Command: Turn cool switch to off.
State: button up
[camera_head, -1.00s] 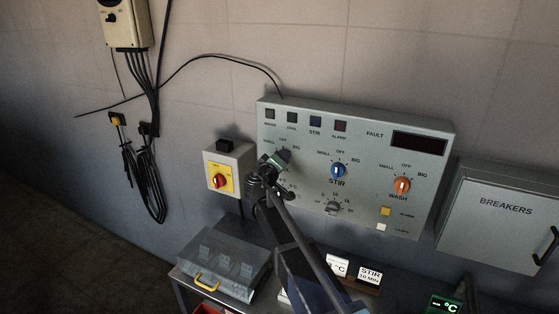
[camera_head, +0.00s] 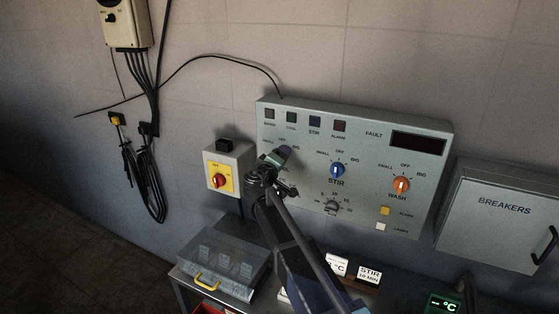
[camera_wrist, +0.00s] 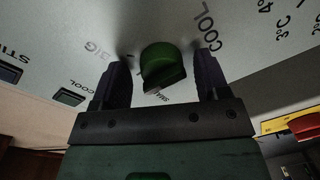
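The cool switch (camera_wrist: 163,65) is a green rotary knob on the grey control panel (camera_head: 300,205). In the wrist view it stands between the two dark fingers of my gripper (camera_wrist: 162,80), with a gap showing on each side. My gripper is open around the knob. SMALL shows just below the knob, BIG to its left, COOL to its upper right. The OFF label cannot be seen there. A pale mark shows at the knob's lower edge near SMALL; its exact direction is hard to tell. In the head view my gripper (camera_head: 283,156) covers the knob.
The blue STIR knob (camera_head: 338,170) and orange WASH knob (camera_head: 401,185) sit to the right on the panel. A clear-lidded case (camera_head: 222,262) rests below. The BREAKERS cabinet (camera_head: 500,215) is at right.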

jog(key=v, duration=1)
jog(key=shift+s+a+p, duration=0.15)
jog(key=shift+s+p, duration=0.15)
jog(key=shift+s, duration=0.05)
jog(key=s+d+f+m+g+y, duration=0.1)
jog(key=s+d+f+m+g, duration=0.2)
jog(key=s+d+f+g, duration=0.2)
jog(key=s+d+f+m+g+y, duration=0.2)
jog(key=s+d+f+g, duration=0.3)
jog(key=s+d, duration=0.7)
jog(key=s+d+f+m+g+y, duration=0.2)
jog(key=s+d+f+m+g, duration=0.2)
jog(key=s+d, duration=0.5)
notch_tip(320, 180, down, 2)
jog(key=d+g, duration=0.1)
jog(key=g, duration=0.1)
jog(key=shift+s+g, duration=0.15)
jog(key=shift+g, duration=0.15)
jog(key=shift+o, duration=0.4)
jog(key=shift+f, duration=0.1)
